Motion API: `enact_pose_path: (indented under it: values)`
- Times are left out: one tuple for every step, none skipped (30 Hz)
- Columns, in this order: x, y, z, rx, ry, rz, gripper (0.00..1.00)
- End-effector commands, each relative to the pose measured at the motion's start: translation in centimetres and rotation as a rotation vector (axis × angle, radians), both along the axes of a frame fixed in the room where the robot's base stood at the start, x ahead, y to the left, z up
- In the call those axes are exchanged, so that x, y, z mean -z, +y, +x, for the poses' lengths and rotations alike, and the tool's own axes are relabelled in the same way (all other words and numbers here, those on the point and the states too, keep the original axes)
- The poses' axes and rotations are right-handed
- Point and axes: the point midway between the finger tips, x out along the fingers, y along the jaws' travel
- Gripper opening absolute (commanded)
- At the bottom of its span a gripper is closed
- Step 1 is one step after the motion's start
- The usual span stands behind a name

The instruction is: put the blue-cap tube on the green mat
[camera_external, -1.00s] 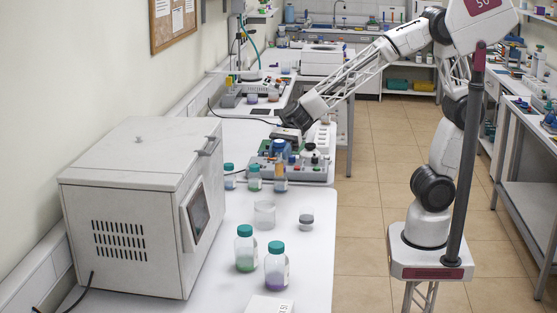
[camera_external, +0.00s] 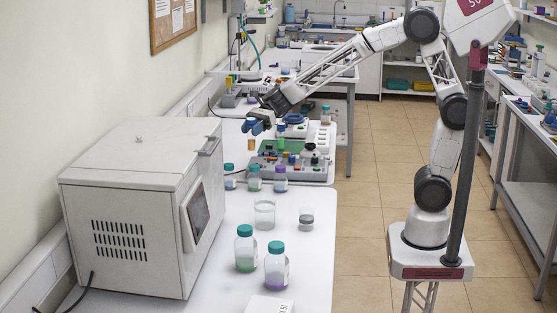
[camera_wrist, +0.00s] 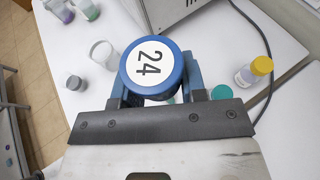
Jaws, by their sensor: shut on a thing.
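The blue-cap tube (camera_external: 251,143) hangs upright in my gripper (camera_external: 257,124), above the far part of the bench. The cap hides the tube body there. The tube is apart from the patch.
A grey device with knobs (camera_external: 290,167) stands below and right of my gripper. Small bottles, one purple-capped (camera_external: 280,178), stand before it. A large white box (camera_external: 140,210) fills the left. Clear cups (camera_external: 264,213) and teal-capped bottles (camera_external: 245,248) stand nearer. A yellow-capped bottle (camera_wrist: 252,73) shows in the wrist view.

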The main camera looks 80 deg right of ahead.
Motion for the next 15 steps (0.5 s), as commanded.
enact_pose_path:
  values:
    - [0.0,-1.4,0.5,0.015,0.0,0.0,0.15]
    - [0.0,-2.2,0.8,0.023,0.001,0.001,0.15]
    - [0.0,-3.1,1.1,0.033,0.001,0.001,0.15]
    - [0.0,-3.8,1.3,0.04,0.0,0.002,0.15]
    - [0.0,-4.6,1.6,0.048,0.0,0.002,0.15]
    - [0.1,-5.5,1.8,0.058,0.001,0.002,0.15]
    - [0.1,-6.3,2.0,0.065,0.001,0.001,0.15]
    - [0.1,-7.1,2.2,0.074,0.0,0.001,0.15]
    - [0.1,-8.0,2.5,0.083,0.001,0.001,0.15]
    - [0.1,-8.8,2.7,0.091,0.0,0.001,0.15]
    - [0.1,-9.6,2.9,0.098,0.001,0.0,0.15]
    - [0.1,-10.6,3.1,0.108,0.001,0.0,0.15]
    - [0.1,-11.4,3.2,0.116,0.001,0.0,0.15]
    - [0.2,-12.2,3.4,0.123,0.001,0.0,0.15]
    - [0.2,-13.2,3.5,0.133,0.001,0.001,0.15]
